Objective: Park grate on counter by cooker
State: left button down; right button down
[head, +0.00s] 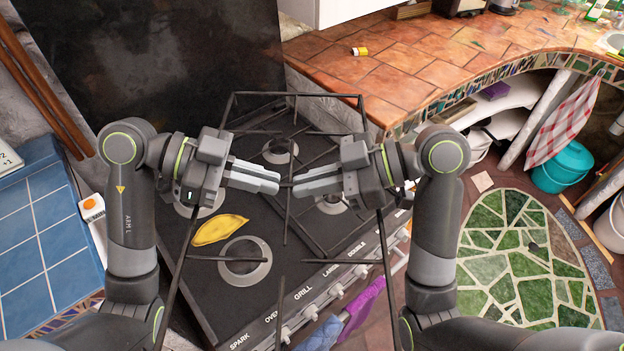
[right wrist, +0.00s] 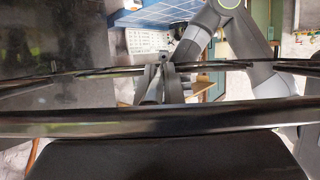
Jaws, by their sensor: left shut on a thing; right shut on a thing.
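The black grate (head: 298,95) is a wide open frame of thin bars. It hangs above the cooker (head: 190,335), between my two arms. My left gripper (head: 277,184) is shut on it from the left, and my right gripper (head: 297,187) is shut on it from the right, with the fingertips close together near its middle. In the right wrist view a dark grate bar (right wrist: 160,124) crosses the picture, with my left gripper (right wrist: 163,80) beyond it. The exact grip points are partly hidden. The tiled counter (head: 400,62) by the cooker lies at the back right.
A yellow banana-like thing (head: 219,230) lies on the hob beside a front burner (head: 245,262). A small yellow-capped item (head: 360,51) sits on the counter. A blue-tiled surface (head: 40,235) with a white bottle (head: 93,212) is at left. Much of the near counter is bare.

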pick_arm(q)
jog(key=shift+s+r, duration=0.1)
jog(key=shift+s, duration=0.05)
dwell(0.3)
jog(key=c, duration=1.5)
grip_release()
